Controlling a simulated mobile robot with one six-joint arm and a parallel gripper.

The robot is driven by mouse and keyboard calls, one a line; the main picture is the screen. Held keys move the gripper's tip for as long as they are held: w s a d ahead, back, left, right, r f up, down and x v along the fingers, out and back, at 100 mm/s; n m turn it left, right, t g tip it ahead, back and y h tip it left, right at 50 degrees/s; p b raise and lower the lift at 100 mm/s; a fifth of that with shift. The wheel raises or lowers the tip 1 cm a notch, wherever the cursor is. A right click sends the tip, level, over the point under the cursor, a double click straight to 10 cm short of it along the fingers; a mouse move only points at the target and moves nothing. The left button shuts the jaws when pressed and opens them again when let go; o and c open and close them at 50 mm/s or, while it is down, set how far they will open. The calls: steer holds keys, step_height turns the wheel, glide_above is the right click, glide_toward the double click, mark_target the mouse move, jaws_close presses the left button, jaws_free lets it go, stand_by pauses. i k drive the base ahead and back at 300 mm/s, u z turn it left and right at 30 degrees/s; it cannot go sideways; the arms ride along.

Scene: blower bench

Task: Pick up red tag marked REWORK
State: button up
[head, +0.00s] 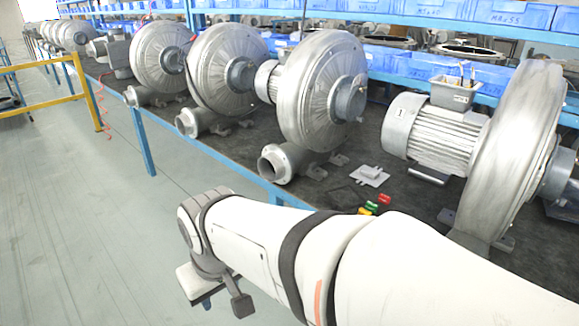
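A small red piece (384,200), likely the red tag, lies on the dark bench top just behind my forearm in the head view. It is too small to read any marking on it. A yellow piece (371,206) and a green piece (364,212) lie beside it to the left, partly cut off by my arm. My gripper (218,291) is at the lower left, over the floor in front of the bench edge and well away from the red piece. Its fingers are only partly visible, so its opening is unclear.
Large grey blowers (320,92) stand in a row along the bench (400,178). The nearest blower (520,150) is at the right. A light grey plate (369,176) lies behind the coloured pieces. Blue bins (480,12) line the shelf. The floor (90,220) at left is clear.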

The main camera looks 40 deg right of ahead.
mark_target(385, 200)
steer(key=z, duration=1.6)
steer(key=i, duration=0.95)
